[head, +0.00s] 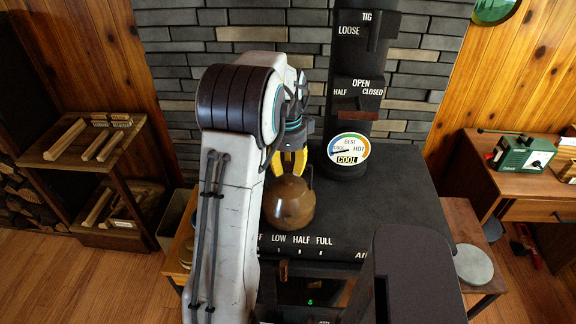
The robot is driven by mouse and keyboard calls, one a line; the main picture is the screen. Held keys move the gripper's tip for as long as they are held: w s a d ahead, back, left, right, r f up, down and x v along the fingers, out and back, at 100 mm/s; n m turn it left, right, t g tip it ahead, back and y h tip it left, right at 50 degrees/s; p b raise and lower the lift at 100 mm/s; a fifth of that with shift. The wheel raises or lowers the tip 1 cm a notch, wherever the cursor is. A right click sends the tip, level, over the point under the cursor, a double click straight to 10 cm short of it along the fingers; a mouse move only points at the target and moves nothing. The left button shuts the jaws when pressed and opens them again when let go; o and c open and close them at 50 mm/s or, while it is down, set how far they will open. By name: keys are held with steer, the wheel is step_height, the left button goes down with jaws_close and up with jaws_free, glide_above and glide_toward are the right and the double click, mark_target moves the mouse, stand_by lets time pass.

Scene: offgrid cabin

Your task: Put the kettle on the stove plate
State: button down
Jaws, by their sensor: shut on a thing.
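A brown kettle (289,205) shows in the head view at the left side of the dark stove top, behind the front edge. My gripper (292,163) has yellow fingertips and is shut on the kettle's top handle, which is partly hidden by the fingers. The stove plate (385,205) is the flat black top to the right of the kettle. I cannot tell whether the kettle's base touches the stove or hangs just above it. My arm hides the stove's left part.
A stovepipe with a round gauge (347,149) rises behind the stove. Wooden shelves (75,165) with split wood stand at left. A desk with a green radio (523,154) is at right. A low side table with a round grey disc (473,264) stands right of the stove.

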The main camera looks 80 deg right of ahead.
steer(key=shift+r, duration=0.1)
steer(key=c, duration=1.1)
jaws_free()
steer(key=o, duration=0.4)
steer(key=shift+a+f, duration=0.1)
steer(key=shift+f, duration=0.1)
steer(key=o, duration=0.5)
steer(key=shift+c, duration=0.2)
steer(key=shift+r, duration=0.1)
steer(key=shift+r, duration=0.15)
steer(key=shift+a+r+p, duration=0.1)
steer(key=shift+r+p, duration=2.65)
steer(key=shift+r, duration=0.6)
